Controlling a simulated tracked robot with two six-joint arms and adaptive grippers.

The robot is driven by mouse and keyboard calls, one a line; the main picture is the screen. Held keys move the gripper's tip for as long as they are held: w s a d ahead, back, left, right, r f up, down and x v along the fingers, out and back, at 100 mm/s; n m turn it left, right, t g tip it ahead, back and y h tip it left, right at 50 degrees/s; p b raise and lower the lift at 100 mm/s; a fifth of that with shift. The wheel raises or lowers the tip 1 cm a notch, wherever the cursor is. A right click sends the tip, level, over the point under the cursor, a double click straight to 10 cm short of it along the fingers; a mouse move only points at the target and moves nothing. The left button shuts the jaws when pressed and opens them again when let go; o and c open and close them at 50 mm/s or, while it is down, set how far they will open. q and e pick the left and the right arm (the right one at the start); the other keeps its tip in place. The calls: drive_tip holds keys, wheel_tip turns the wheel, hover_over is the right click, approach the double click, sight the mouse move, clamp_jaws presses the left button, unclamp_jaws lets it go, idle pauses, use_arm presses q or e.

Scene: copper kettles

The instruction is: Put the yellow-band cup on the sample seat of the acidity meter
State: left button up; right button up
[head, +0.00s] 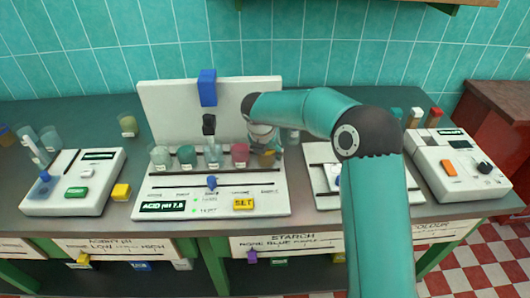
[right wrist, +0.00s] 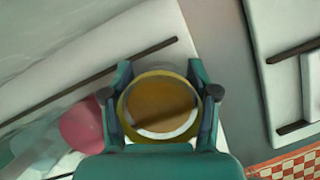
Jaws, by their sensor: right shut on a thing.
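My right gripper (head: 264,138) is over the right end of this row. It is shut on the yellow-band cup (right wrist: 160,78), which has brownish contents and a yellow rim. That cup (head: 266,159) is at the row's right end, above the "sample" lettering. The seat beneath it is hidden, so I cannot tell whether it touches. My left gripper is not in view.
A cup with yellowish contents (head: 127,124) stands left of the meter. A second instrument (head: 75,195) is at the left, a pale unit (head: 322,154) is behind my right arm, and a colour instrument (head: 447,180) is at the right.

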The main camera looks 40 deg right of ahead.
drive_tip(key=o, duration=1)
drive_tip(key=shift+r, duration=0.1)
drive_tip(key=v, duration=1.2)
drive_tip(key=shift+w, duration=0.1)
